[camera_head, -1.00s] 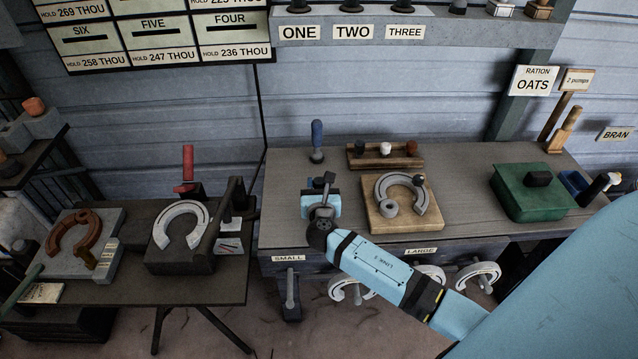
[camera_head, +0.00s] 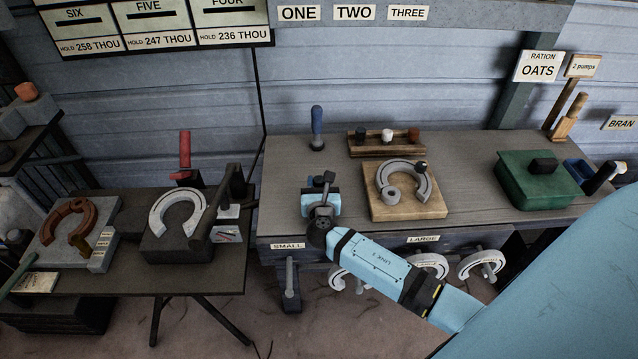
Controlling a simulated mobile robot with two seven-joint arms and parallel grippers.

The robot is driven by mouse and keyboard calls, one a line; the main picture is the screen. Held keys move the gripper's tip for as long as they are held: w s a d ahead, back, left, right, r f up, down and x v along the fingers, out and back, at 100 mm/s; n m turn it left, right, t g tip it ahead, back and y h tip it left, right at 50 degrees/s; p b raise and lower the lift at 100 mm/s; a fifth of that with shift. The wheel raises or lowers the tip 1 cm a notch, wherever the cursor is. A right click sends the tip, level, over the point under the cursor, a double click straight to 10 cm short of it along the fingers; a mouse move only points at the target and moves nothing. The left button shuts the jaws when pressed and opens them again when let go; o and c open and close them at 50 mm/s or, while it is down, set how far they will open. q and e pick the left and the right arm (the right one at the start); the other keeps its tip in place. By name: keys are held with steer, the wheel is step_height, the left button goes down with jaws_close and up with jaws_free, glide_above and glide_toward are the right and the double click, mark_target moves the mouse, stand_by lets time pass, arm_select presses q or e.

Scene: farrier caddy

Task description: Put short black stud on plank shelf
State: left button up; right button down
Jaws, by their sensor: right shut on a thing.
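My right gripper (camera_head: 325,184) is over the front left part of the grey workbench (camera_head: 470,165), left of the wooden block (camera_head: 433,207). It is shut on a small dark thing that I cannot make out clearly. The gripper body hides much of it. A wooden rack (camera_head: 388,149) at the back of the bench has a dark knob (camera_head: 361,136), a white one and a red-brown one. I cannot tell whether any dark piece here is the short black stud. No plank shelf can be told for sure. My left gripper is not in view.
A grey horseshoe (camera_head: 418,179) lies on the wooden block. A blue-handled tool (camera_head: 317,128) stands behind my gripper. A green box (camera_head: 535,187) is at the right. A lower dark table (camera_head: 126,262) with horseshoes is at the left. The bench between block and box is clear.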

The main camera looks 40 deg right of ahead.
steer(key=shift+f, duration=0.45)
stand_by(0.4)
steer(key=c, duration=0.7)
jaws_free()
steer(key=shift+o, duration=0.2)
steer(key=v, duration=1.4)
steer(key=shift+w+p, duration=0.1)
steer(key=shift+p, duration=0.25)
